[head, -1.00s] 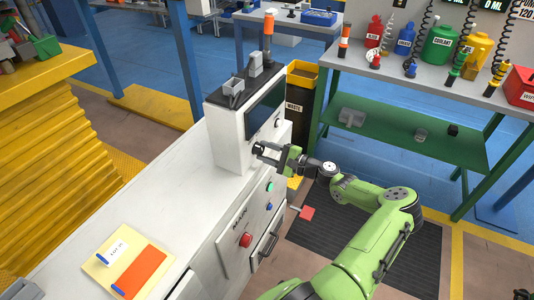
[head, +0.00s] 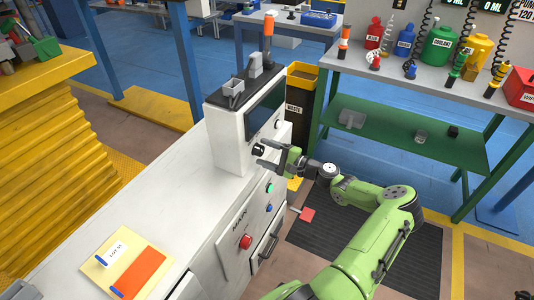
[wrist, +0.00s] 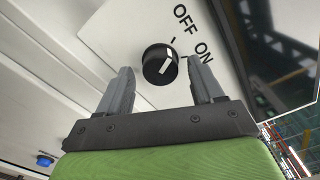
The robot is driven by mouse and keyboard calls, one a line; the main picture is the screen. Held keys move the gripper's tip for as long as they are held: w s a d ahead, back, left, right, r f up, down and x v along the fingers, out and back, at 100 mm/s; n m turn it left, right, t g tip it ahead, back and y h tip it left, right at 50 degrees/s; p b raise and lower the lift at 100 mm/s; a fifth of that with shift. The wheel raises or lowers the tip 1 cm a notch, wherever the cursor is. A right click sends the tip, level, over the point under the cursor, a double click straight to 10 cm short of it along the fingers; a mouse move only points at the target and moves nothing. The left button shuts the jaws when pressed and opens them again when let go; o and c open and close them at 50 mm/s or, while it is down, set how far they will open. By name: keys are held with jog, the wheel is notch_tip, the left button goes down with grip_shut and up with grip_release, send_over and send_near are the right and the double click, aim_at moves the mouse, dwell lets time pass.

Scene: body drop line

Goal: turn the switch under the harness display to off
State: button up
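The switch is a round black knob (wrist: 160,65) with a white pointer line, on a white panel beside the words OFF and ON. The line sits on the knob's right side, nearer the ON mark as far as I can tell. In the head view the knob (head: 259,149) is on the white housing below the dark display (head: 266,107). My gripper (head: 265,154) is open, just in front of the knob. In the wrist view its two grey fingers (wrist: 163,82) stand apart, one on each side of the knob in the picture, with nothing held. Contact does not show.
Below on the cabinet are a green button (head: 270,188), a blue button (head: 269,208) and a red button (head: 245,241). A black waste bin (head: 299,110) stands behind the housing. The green bench (head: 400,135) is at the right. A manual-like board (head: 100,275) lies on the counter.

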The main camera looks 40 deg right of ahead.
jog(key=p+v, duration=0.1)
jog(key=v, duration=1.4)
jog(key=shift+s+p, duration=0.35)
jog(key=shift+s, duration=0.05)
jog(key=shift+d, duration=0.1)
